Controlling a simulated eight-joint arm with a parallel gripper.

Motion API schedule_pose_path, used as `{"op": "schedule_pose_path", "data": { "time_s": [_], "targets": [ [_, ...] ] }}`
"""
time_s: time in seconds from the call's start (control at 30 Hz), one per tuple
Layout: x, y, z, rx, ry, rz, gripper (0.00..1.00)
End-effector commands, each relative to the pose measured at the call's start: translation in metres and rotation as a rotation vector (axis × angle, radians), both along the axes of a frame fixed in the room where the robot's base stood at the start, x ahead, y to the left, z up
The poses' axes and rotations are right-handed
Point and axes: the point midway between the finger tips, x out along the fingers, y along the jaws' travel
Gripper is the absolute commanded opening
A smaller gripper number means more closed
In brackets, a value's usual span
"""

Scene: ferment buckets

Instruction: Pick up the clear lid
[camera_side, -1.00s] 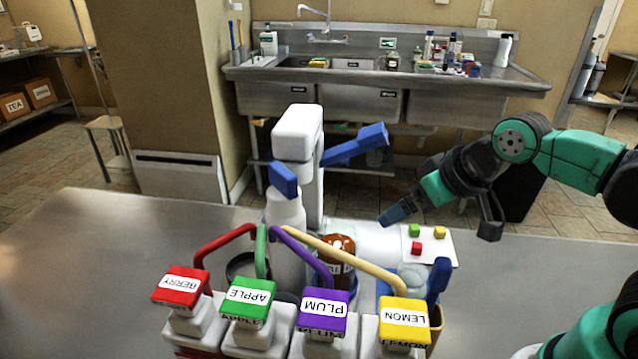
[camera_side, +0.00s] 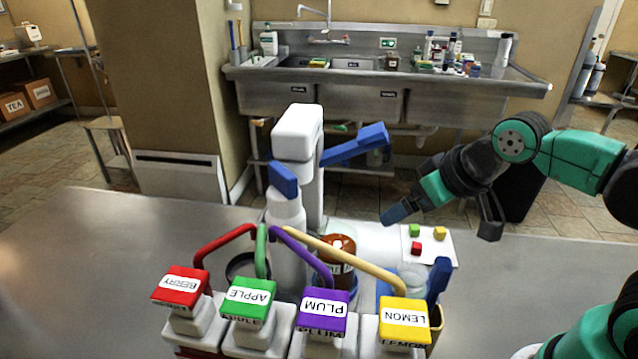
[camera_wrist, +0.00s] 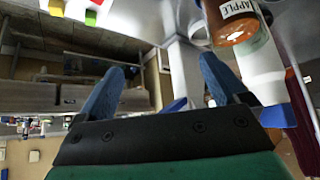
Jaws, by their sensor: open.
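My gripper (camera_side: 442,220) is open and empty, above the back right of the counter near the white card. In the wrist view its two blue fingers (camera_wrist: 161,68) stand apart with nothing held between them. I cannot make out a clear lid with certainty. A pale, clear-looking round item (camera_side: 411,276) shows behind the yellow lemon pump, partly hidden by it. It stands below my gripper and apart from it.
Red (camera_side: 181,287), green (camera_side: 249,297), purple (camera_side: 323,309) and yellow (camera_side: 404,320) pumps line the front. An amber jar (camera_side: 341,243) stands behind them, and it shows in the wrist view (camera_wrist: 232,22). A white machine (camera_side: 297,135) stands behind. A white card (camera_side: 444,257) holds coloured cubes. The left counter (camera_side: 100,265) is clear.

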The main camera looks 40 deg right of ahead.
Motion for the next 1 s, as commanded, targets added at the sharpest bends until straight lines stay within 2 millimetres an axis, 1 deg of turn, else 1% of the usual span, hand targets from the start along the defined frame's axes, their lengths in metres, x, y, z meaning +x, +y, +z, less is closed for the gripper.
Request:
{"op": "schedule_pose_path", "data": {
  "time_s": [0.23, 0.27, 0.37, 0.47, 0.57, 0.6, 0.67, 0.7, 0.77, 0.8, 0.9, 1.0],
  "targets": [
    [0.0, 0.0, -0.001, -0.019, 0.009, 0.026, 0.93],
    [0.0, 0.0, -0.001, -0.035, 0.016, 0.05, 0.93],
    [0.0, 0.0, -0.006, -0.133, 0.063, 0.198, 0.93],
    [-0.002, 0.0, -0.014, -0.279, 0.14, 0.456, 0.93],
    [-0.005, 0.0, -0.023, -0.427, 0.222, 0.778, 0.93],
    [-0.006, 0.0, -0.027, -0.478, 0.251, 0.911, 0.93],
    [-0.008, -0.001, -0.032, -0.546, 0.289, 1.116, 0.93],
    [-0.01, -0.001, -0.036, -0.586, 0.309, 1.256, 0.93],
    [-0.012, -0.001, -0.041, -0.634, 0.331, 1.461, 0.93],
    [-0.014, -0.001, -0.044, -0.66, 0.339, 1.593, 0.93],
    [-0.017, -0.001, -0.051, -0.7, 0.341, 1.881, 0.93],
    [-0.02, -0.001, -0.056, -0.716, 0.327, 2.091, 0.93]
  ]
}}
